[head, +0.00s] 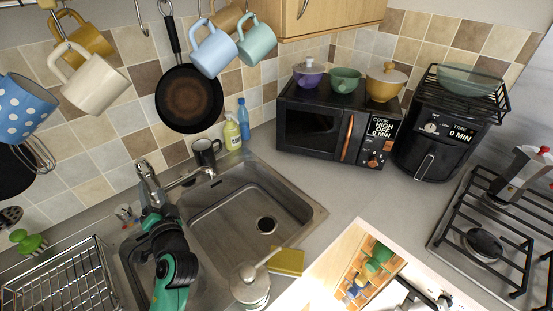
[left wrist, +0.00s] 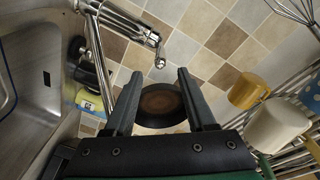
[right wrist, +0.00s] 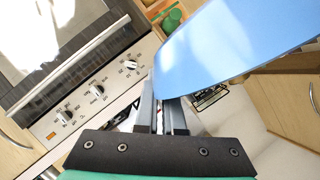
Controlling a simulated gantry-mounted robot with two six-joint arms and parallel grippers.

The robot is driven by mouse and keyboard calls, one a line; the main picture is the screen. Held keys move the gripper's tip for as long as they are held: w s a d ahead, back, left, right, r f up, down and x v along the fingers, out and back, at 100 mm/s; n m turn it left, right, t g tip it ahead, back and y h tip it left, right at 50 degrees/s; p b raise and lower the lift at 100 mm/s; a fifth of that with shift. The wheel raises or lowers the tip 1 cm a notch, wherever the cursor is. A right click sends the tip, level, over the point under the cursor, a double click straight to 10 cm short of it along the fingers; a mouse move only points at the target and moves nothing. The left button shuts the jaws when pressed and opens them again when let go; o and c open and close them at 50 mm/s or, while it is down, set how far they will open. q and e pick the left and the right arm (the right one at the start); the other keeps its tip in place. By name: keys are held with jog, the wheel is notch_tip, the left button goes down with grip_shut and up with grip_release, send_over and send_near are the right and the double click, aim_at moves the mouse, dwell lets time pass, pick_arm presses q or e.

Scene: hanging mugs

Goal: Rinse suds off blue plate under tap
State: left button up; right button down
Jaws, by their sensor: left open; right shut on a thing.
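The tap (head: 151,182) stands at the back of the steel sink (head: 212,222), and its chrome spout and pipe (left wrist: 130,28) show in the left wrist view. My left gripper (head: 153,212) is over the sink by the tap. Its jaws (left wrist: 158,92) are open and empty, with the tap just beyond the fingertips. The blue plate (right wrist: 235,50) shows only in the right wrist view, cut off by the frame. My right gripper (right wrist: 165,105) is shut on its edge. The plate has a pale sheen; I cannot tell whether it is suds. No water shows from the tap.
A dark mug (head: 206,154) and soap bottle (head: 232,133) stand behind the sink. A yellow sponge (head: 287,262) and soap dispenser (head: 250,287) are at the front edge. A dish rack (head: 65,282) is left. Mugs, including a polka-dot mug (head: 25,105), and a pan (head: 188,100) hang above.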

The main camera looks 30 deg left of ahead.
aim_at(144, 168)
pick_arm(q)
jog(key=x, duration=1)
jog(key=shift+a, duration=0.1)
pick_arm(e)
jog(key=shift+f, duration=0.5)
pick_arm(q)
jog(key=shift+c, duration=0.2)
grip_shut()
